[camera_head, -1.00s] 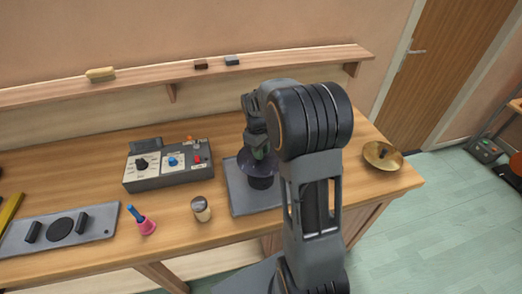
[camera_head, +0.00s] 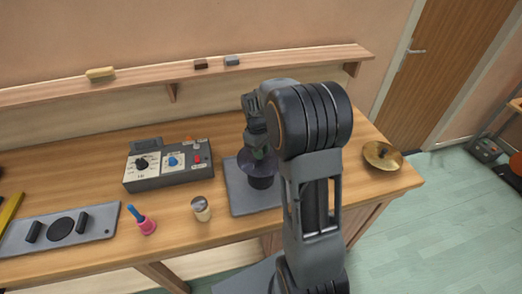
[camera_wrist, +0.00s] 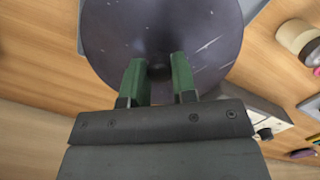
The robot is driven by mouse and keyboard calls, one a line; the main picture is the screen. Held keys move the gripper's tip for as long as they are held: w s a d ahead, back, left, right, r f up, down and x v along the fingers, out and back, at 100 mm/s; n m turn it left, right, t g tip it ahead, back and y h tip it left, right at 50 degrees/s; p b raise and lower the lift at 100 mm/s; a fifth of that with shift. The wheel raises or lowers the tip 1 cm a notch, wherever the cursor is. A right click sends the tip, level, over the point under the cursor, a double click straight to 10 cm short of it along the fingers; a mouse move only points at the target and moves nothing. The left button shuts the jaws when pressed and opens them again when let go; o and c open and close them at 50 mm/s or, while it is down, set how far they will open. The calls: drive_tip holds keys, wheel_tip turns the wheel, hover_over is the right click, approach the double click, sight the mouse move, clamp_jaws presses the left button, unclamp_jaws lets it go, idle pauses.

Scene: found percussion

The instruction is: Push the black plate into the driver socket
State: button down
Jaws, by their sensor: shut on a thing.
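The black plate (camera_wrist: 210,35) is a round, dark, speckled disc that fills the upper part of the wrist view. In the head view the plate (camera_head: 262,170) sits at the dark cylindrical driver (camera_head: 262,183) on a grey base (camera_head: 240,200). My gripper (camera_wrist: 158,72) has its green-padded fingers shut on the middle of the plate, from above. In the head view my gripper (camera_head: 258,150) is partly hidden by my arm. The socket itself is hidden under the plate, so I cannot tell how deep the plate sits.
A control box (camera_head: 168,167) with knobs stands left of the base. A brass cymbal (camera_head: 383,156) is at the right bench end. A shelf (camera_head: 130,87) runs above.

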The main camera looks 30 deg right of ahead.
sight(256, 161)
drive_tip(key=shift+f+b, duration=1)
drive_tip(key=shift+f, duration=0.55)
drive_tip(key=c, duration=0.8)
unclamp_jaws()
drive_tip(key=shift+c, duration=0.2)
wheel_tip(256, 161, up, 14)
drive_tip(key=w+b, duration=0.1)
drive_tip(key=shift+w+a, duration=0.25)
drive_tip(key=shift+a, duration=0.1)
drive_tip(key=shift+f, duration=0.15)
drive_tip(key=s+a+f+m+t, duration=0.1)
drive_tip(key=s+a, duration=0.3)
drive_tip(key=s, duration=0.4)
drive_tip(key=s+a+f+m+t, duration=0.1)
drive_tip(key=s+a+m+t, duration=0.3)
drive_tip(key=s, duration=0.5)
drive_tip(key=shift+s+a+f+t+y, duration=0.3)
drive_tip(key=shift+a+f, duration=0.05)
drive_tip(key=shift+f, duration=0.05)
